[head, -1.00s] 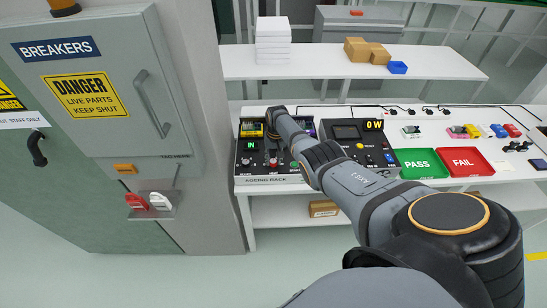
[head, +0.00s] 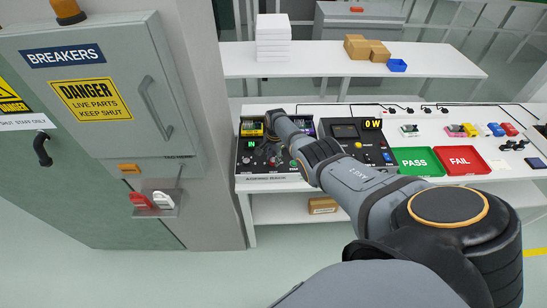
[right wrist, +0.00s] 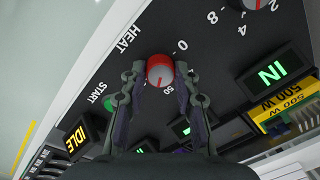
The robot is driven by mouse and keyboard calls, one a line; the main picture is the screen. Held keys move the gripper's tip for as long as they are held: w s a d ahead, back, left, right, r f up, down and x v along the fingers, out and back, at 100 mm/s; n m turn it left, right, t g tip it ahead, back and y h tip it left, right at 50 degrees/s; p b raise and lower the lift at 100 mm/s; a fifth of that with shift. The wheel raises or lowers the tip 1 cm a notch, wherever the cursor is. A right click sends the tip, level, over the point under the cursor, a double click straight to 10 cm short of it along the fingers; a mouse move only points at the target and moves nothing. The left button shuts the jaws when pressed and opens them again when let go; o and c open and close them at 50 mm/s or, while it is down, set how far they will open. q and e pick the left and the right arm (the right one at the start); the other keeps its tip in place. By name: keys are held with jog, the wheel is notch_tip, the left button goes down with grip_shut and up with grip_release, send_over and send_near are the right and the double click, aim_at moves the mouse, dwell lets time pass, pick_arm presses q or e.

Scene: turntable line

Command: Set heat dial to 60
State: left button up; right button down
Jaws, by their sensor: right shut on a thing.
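The heat dial (right wrist: 160,66) is a red knob with a grey face, beside the word HEAT on the dark ageing rack panel. Marks 0 and 50 show around it in the right wrist view; I cannot read its exact setting. My right gripper (right wrist: 161,82) is shut on the dial, one finger on each side. In the head view my right arm reaches down to the ageing rack (head: 248,178), and the dial and fingertips are largely hidden there. My left gripper is not in view.
Another knob (right wrist: 250,4) with a number scale and a green START button (right wrist: 110,103) are close by. Right of the rack stands a tester with a 0 W display (head: 373,124), then the green PASS tray (head: 397,169) and red FAIL tray (head: 487,167). A breaker cabinet (head: 122,135) stands left.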

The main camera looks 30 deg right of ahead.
jog(key=m, duration=0.6)
jog(key=shift+w+r, duration=0.1)
jog(key=shift+m, duration=0.3)
dwell(0.3)
jog(key=c, duration=1)
grip_release()
jog(key=shift+r, duration=0.5)
jog(key=r, duration=1.1)
jog(key=shift+s+a, duration=0.15)
jog(key=shift+s, duration=0.2)
